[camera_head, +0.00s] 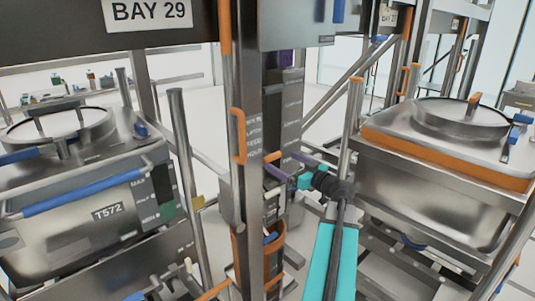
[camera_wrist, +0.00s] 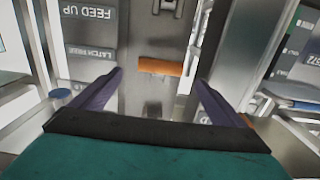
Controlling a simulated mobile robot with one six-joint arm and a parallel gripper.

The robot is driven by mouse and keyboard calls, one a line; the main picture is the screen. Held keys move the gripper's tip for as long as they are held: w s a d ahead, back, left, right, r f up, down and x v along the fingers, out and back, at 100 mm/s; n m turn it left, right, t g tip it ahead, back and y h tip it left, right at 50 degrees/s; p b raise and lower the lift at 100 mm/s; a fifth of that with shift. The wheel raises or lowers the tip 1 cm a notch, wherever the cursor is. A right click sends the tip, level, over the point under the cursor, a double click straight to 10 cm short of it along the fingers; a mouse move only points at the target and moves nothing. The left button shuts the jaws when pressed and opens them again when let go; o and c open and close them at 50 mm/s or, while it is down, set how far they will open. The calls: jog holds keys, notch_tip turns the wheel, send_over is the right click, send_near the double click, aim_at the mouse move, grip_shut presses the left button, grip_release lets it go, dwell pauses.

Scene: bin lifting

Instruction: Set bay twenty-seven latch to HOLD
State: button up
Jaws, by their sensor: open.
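My gripper (camera_head: 288,163), with purple fingers, is open in front of a dark control post (camera_head: 283,120) in the middle of the head view. In the wrist view my gripper (camera_wrist: 159,76) has its fingers spread either side of a short orange bar (camera_wrist: 160,67). The bar lies between or just beyond the fingertips; I cannot tell whether they touch it. An orange piece (camera_head: 272,156) also shows beside the fingers in the head view. Upside-down labels (camera_wrist: 90,52) beside it include FEED UP and LATCH. The latch's HOLD position is not clearly readable.
A BAY 29 sign (camera_head: 149,11) hangs upper left; a smaller bay sign (camera_head: 389,16) at upper right is partly hidden. Steel bins stand left (camera_head: 85,200), marked T572, and right (camera_head: 440,190). Upright posts and orange handles (camera_head: 238,135) crowd close around my arm.

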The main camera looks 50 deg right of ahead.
aim_at(272, 155)
jog(key=w+p, duration=0.1)
jog(key=w, duration=0.5)
jog(key=w+p, duration=0.1)
jog(key=w, duration=0.2)
jog(key=shift+w+d+p, duration=0.25)
jog(key=shift+d+p, duration=0.05)
jog(key=shift+a, duration=0.1)
jog(key=c, duration=1.2)
jog(key=shift+r, duration=0.1)
